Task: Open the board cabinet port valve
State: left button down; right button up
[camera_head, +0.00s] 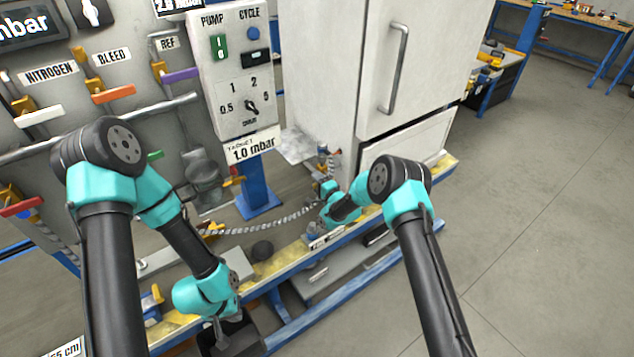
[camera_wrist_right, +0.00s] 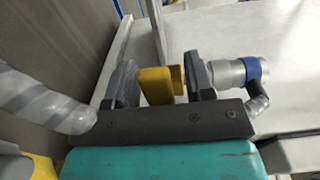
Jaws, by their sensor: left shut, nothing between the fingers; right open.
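In the right wrist view, a yellow lever (camera_wrist_right: 155,86) stands between the two grey fingers of my right gripper (camera_wrist_right: 161,78). The gripper is open, with a visible gap on at least one side. A grey fitting with a blue band (camera_wrist_right: 255,69) lies just right of the fingers. In the head view, my right gripper (camera_head: 327,188) is low beside the white cabinet (camera_head: 325,70), close to a small port valve (camera_head: 325,154) with blue and orange parts. The lever is mostly hidden there. My left gripper (camera_head: 236,338) is shut and empty at the bottom, away from the cabinet.
A ribbed hose (camera_head: 265,229) runs along the bench toward the cabinet. The grey board (camera_head: 120,55) at left carries several valves with coloured handles. A control panel (camera_head: 235,75) stands between board and cabinet. The floor (camera_head: 540,200) at right is clear.

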grip_shut()
dwell(0.5)
